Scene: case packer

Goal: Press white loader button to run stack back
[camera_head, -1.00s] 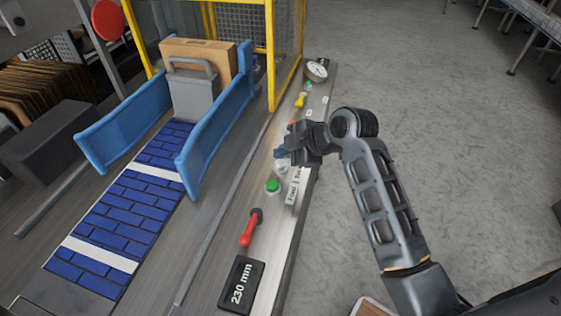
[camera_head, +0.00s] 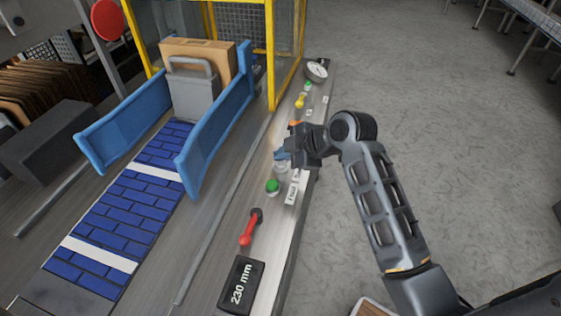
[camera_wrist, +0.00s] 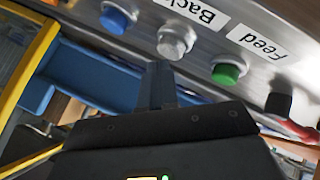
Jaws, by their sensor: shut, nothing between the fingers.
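The white button (camera_wrist: 175,40) sits in the metal panel between a blue button (camera_wrist: 117,17) and a green button (camera_wrist: 229,68), near the "Back" label (camera_wrist: 192,10). In the head view the white button (camera_head: 281,167) is just below my gripper (camera_head: 286,152). In the wrist view my gripper (camera_wrist: 161,80) is shut and empty, its tips just short of the white button in the picture. I cannot tell whether they touch it. The stack (camera_head: 200,55) of brown cartons stands behind a grey pusher (camera_head: 192,92) between blue side guides.
A red lever (camera_head: 250,228) and a "230 mm" display (camera_head: 241,284) are nearer on the panel. A yellow knob (camera_head: 300,101) and a gauge (camera_head: 316,70) are farther along. A yellow guard frame (camera_head: 270,55) rises beside the panel.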

